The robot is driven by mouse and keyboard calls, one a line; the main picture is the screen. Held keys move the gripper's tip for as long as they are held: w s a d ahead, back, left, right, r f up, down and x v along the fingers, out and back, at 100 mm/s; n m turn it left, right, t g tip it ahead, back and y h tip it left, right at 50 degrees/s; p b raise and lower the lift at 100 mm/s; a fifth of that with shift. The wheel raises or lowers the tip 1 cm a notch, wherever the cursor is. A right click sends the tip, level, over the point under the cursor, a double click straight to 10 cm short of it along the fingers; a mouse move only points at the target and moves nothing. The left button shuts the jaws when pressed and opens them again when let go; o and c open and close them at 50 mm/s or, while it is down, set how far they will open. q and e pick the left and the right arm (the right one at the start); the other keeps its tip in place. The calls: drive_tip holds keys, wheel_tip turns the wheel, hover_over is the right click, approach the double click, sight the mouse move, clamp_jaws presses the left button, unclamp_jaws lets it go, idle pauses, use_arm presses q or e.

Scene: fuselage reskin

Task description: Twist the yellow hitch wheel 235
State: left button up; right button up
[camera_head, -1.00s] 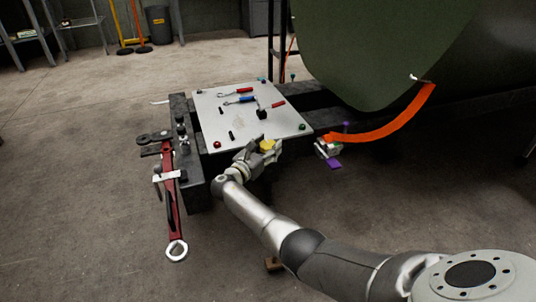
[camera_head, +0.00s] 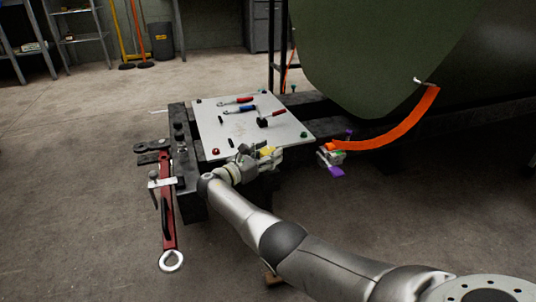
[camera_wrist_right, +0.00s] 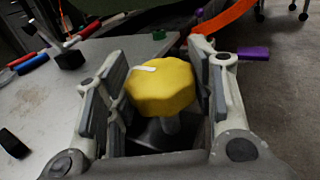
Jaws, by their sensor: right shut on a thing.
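The yellow hitch wheel (camera_wrist_right: 162,90) is a lobed knob with a white mark on top, on a grey stem. It stands beside the edge of the grey panel. My right gripper (camera_wrist_right: 160,92) has its two fingers on either side of the wheel and is shut on it. In the head view the right gripper (camera_head: 262,156) is at the panel's front edge and mostly covers the yellow wheel (camera_head: 267,152). My left gripper is not in view.
The grey panel (camera_head: 213,121) carries several tools with red and blue handles. A red bar with a ring end (camera_head: 168,215) hangs at the left. An orange strap (camera_head: 400,130) hangs from the green fuselage skin (camera_head: 370,50), near a purple-tabbed clamp (camera_head: 332,160).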

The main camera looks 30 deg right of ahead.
drive_tip(key=o, duration=1)
drive_tip(key=shift+o, duration=0.2)
drive_tip(key=v, duration=1.2)
